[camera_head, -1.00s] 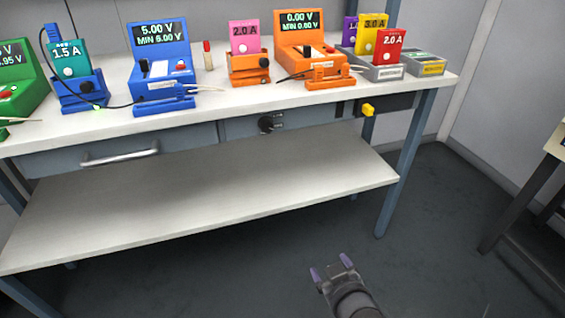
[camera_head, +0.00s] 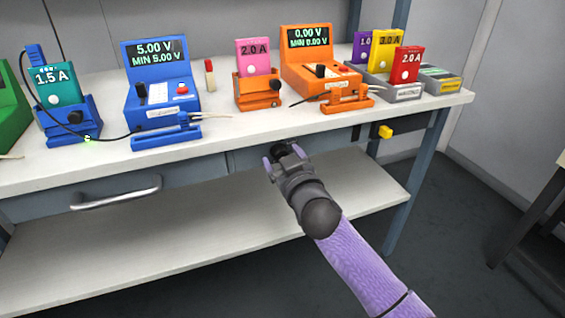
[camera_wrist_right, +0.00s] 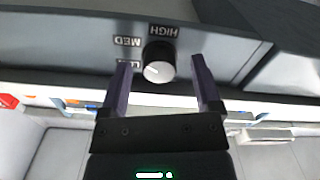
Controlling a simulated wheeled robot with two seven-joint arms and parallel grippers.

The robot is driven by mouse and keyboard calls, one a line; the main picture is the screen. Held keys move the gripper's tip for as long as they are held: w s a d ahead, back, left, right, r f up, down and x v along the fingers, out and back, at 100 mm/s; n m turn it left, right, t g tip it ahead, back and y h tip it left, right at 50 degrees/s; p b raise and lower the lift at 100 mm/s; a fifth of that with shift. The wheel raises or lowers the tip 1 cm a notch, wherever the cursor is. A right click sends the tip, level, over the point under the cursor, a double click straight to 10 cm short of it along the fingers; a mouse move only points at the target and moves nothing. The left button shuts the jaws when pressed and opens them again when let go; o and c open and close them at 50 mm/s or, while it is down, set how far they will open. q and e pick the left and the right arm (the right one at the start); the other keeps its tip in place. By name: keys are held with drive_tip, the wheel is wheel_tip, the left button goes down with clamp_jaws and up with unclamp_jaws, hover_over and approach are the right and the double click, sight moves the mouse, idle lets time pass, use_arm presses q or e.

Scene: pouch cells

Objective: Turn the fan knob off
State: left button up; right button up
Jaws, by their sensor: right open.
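The fan knob (camera_wrist_right: 158,62) is a round black knob with a pale face on the grey panel under the bench top. The right wrist view shows it upside down, with HIGH and MED labels beside it and another label mostly hidden behind a finger. In the head view my right gripper (camera_head: 282,158) is in front of that panel and partly covers the dark knob (camera_head: 283,147). In the wrist view the two purple fingers of my right gripper (camera_wrist_right: 160,75) are spread on either side of the knob, with nothing held. Contact cannot be told. My left gripper is not seen.
The white bench top (camera_head: 225,130) overhangs the panel and carries blue and orange testers and coloured cells. A drawer handle (camera_head: 117,193) juts out to the left. A yellow block (camera_head: 385,131) sticks out to the right. A lower shelf (camera_head: 160,245) lies below.

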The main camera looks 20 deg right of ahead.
drive_tip(key=shift+c, duration=0.2)
clamp_jaws()
